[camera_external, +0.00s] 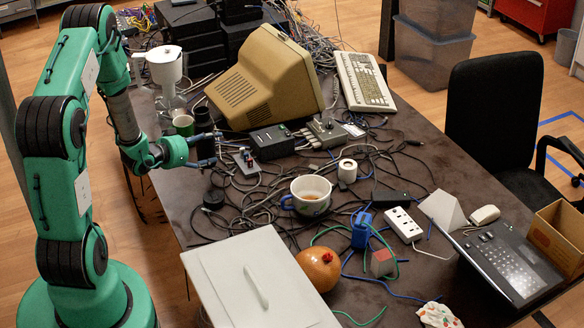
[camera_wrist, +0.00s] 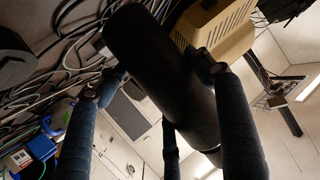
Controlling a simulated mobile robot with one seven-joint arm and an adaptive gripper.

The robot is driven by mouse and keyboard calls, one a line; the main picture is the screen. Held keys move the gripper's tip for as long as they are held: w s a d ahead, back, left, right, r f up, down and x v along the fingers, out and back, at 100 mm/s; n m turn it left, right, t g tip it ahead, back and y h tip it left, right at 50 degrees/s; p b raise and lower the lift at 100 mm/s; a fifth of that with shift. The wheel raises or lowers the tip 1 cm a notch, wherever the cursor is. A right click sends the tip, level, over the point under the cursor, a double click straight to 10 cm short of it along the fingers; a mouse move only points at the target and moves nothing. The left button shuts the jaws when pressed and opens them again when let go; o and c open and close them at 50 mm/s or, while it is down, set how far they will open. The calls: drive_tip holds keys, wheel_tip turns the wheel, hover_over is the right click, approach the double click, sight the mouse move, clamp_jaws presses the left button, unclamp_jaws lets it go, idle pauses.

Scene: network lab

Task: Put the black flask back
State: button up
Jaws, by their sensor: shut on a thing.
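In the wrist view the flask (camera_wrist: 165,70) is a dark cylinder between the blue-grey fingers of my gripper (camera_wrist: 158,85). Whether its base touches the table is hard to tell.
The beige monitor (camera_external: 265,80) and a black box (camera_external: 271,143) are close on the right. Loose cables and a round black thing (camera_external: 213,199) lie in front.

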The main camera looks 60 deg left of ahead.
sight(201, 159)
drive_tip(key=s+d+n+g+y+p, duration=0.2)
drive_tip(key=s+d+n+g+y, duration=0.1)
drive_tip(key=s+d, duration=0.7)
drive_tip(key=s+n+y, duration=0.1)
drive_tip(key=s, duration=0.2)
drive_tip(key=shift+d+f+n+y, duration=0.3)
drive_tip(key=shift+w, duration=0.1)
drive_tip(key=w+a, duration=0.3)
drive_tip(key=a, duration=0.1)
drive_tip(key=w+a+f+b, duration=0.1)
drive_tip(key=w+a, duration=0.6)
drive_tip(key=a, duration=0.1)
drive_tip(key=shift+w+f+b, duration=0.25)
drive_tip(key=shift+w+b, duration=0.05)
drive_tip(key=shift+f+b, duration=0.4)
drive_tip(key=shift+f, duration=1.3)
drive_tip(key=shift+f, duration=0.2)
drive_tip(key=o, duration=1.7)
